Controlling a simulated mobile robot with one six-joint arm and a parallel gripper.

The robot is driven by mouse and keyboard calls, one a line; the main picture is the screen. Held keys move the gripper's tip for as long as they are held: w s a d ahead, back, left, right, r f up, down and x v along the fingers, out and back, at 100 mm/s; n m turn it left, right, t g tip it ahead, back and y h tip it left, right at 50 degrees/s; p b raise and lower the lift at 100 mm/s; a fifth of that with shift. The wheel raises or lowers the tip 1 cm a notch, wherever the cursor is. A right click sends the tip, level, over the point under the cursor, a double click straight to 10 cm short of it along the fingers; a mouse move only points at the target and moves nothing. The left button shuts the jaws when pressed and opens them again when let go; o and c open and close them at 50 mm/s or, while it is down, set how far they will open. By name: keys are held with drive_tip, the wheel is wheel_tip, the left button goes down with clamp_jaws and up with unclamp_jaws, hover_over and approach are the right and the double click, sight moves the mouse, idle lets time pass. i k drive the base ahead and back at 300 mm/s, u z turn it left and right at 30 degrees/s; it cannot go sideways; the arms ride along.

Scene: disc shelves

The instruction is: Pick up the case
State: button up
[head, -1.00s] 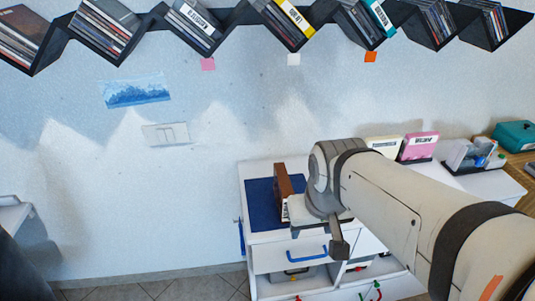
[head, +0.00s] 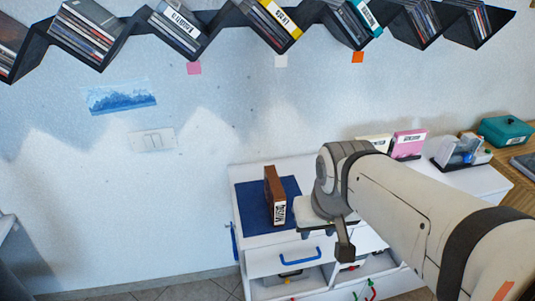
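A brown case (head: 270,187) with a white lettered label on its front end stands upright on a dark blue mat (head: 250,203). The mat lies on the left part of a white cabinet top. My gripper (head: 312,214) is just right of the case in the picture, partly hidden by my wrist. A gap shows between it and the case. The fingers are not clear enough to tell whether they are open or shut. Nothing held shows.
A black zigzag wall shelf (head: 120,50) above holds several cases. Behind my arm stand a pink case (head: 408,145), a cream case (head: 375,140) and a clear organiser (head: 462,152). A teal box (head: 505,130) is far right. A blue-handled drawer (head: 298,257) is below the mat.

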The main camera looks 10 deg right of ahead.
sight(275, 196)
drive_tip(key=z, duration=1.6)
drive_tip(key=k, duration=2.15)
drive_tip(key=u, duration=1)
drive_tip(key=i, duration=1.5)
drive_tip(key=u, duration=0.05)
